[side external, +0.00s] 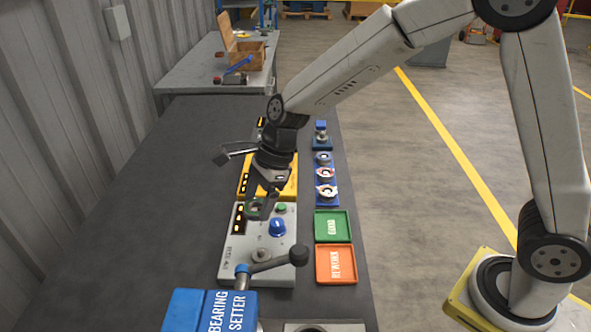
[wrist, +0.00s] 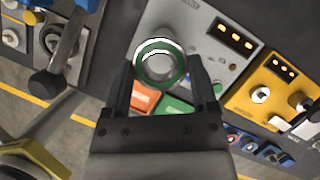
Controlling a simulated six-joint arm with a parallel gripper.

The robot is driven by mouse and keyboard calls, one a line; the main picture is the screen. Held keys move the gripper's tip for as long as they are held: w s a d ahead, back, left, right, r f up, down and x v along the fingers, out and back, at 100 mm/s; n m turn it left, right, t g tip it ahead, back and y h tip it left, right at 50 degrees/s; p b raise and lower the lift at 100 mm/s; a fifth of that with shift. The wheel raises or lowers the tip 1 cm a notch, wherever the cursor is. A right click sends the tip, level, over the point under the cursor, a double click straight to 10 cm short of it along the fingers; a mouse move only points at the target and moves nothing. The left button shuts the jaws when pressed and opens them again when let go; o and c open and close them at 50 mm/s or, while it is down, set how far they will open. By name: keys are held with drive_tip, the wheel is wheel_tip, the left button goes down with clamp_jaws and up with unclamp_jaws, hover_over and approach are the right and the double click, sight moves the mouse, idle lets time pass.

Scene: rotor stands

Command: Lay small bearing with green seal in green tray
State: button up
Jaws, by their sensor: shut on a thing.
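My gripper (side external: 260,200) is shut on the small bearing with green seal (wrist: 181,67), a ring with a bright metal inner edge held between the fingertips. In the side view the bearing (side external: 252,210) shows as a dark green ring over the back left of the grey test unit. Whether it touches the unit I cannot tell. The green tray (side external: 321,226), marked GOOD, lies to the right of the unit and looks empty. Its edge shows behind the fingers in the wrist view (wrist: 176,107).
The orange REWORK tray (side external: 336,278) adjoins the green tray at the front. The grey unit (side external: 232,268) carries a blue knob (side external: 277,227). A yellow unit (side external: 289,187) and a blue rack (side external: 325,172) with bearings stand behind. A blue bearing setter (side external: 205,310) with a lever stands in front.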

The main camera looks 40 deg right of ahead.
drive_tip(key=s+d+f, duration=0.2)
drive_tip(key=s+d, duration=0.6)
drive_tip(key=d, duration=0.1)
drive_tip(key=s+d+f, duration=0.1)
drive_tip(key=s+d, duration=0.8)
drive_tip(key=d, duration=0.1)
drive_tip(key=shift+f, duration=0.35)
drive_tip(key=shift+d, duration=0.1)
hover_over(335, 227)
drive_tip(key=f, duration=0.5)
drive_tip(key=s+f, duration=0.1)
drive_tip(key=f, duration=0.2)
drive_tip(key=shift+f, duration=0.3)
drive_tip(key=shift+w+f, duration=0.35)
drive_tip(key=shift+w, duration=0.1)
